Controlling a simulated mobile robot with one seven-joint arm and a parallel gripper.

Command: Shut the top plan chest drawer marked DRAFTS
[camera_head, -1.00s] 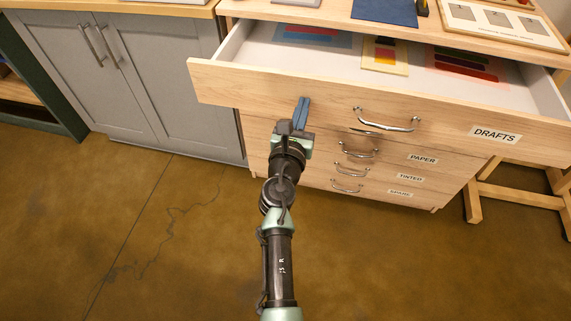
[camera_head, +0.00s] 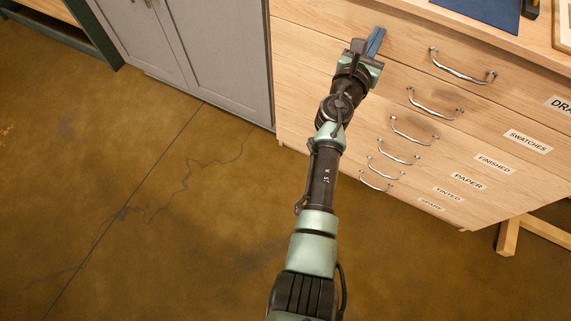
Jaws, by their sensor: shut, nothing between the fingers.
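The top drawer marked DRAFTS (camera_head: 410,46) is the uppermost front of the wooden plan chest. Its front sits in line with the fronts below, and no drawer inside shows. Its label (camera_head: 560,106) is cut off by the right edge of the view. Its metal handle (camera_head: 462,68) is to the right of my gripper. My gripper (camera_head: 376,41) is shut and empty, its blue fingers against or very close to the drawer front, left of the handle. I cannot tell whether they touch.
Lower drawers marked SWATCHES (camera_head: 528,141), FINISHED, PAPER, TINTED and one more are flush. A grey cabinet (camera_head: 215,50) stands to the left. A blue mat (camera_head: 485,10) lies on the chest top. The floor (camera_head: 130,220) in front is clear.

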